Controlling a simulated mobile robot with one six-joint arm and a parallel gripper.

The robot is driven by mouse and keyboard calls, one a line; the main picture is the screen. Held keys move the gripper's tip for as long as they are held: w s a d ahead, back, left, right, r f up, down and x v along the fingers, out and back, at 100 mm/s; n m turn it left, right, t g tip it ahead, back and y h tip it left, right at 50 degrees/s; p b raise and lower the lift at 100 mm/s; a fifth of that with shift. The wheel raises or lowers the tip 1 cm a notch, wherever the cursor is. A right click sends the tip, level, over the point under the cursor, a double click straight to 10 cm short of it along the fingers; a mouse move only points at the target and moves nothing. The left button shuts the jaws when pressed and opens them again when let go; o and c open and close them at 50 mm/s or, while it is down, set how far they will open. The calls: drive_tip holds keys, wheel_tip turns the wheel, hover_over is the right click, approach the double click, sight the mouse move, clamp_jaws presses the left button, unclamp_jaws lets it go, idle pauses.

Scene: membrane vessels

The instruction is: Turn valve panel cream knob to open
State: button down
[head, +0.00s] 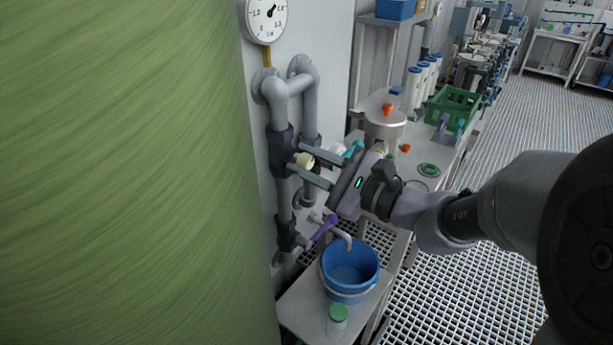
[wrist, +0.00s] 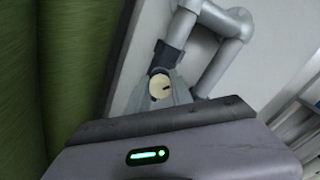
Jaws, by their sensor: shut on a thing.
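The cream knob (head: 304,161) sits on a dark valve body (head: 283,148) on the grey vertical pipe at the wall. My gripper (head: 304,162) reaches in from the right, and its two long fingers lie above and below the knob, shut on it. In the wrist view the round cream knob (wrist: 160,87) shows a short dark mark on its face, pointing right. The fingers are largely hidden behind the gripper body in the wrist view.
A large green curved surface (head: 120,170) fills the left. A gauge (head: 265,18) hangs above the pipes. Below are a purple lever (head: 322,231), a spout (head: 340,234), a blue bucket (head: 350,270) and a green-capped jar (head: 338,319). A bench with a metal vessel (head: 384,122) stands behind my gripper.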

drive_tip(key=n+b, duration=0.2)
drive_tip(key=n, duration=0.1)
drive_tip(key=shift+f, duration=0.2)
drive_tip(key=n, duration=0.3)
drive_tip(key=shift+r, duration=0.1)
drive_tip(key=n, duration=0.8)
drive_tip(key=shift+n, duration=0.3)
drive_tip(key=n, duration=1.1)
drive_tip(key=shift+n, duration=0.3)
drive_tip(key=c, duration=1.1)
unclamp_jaws()
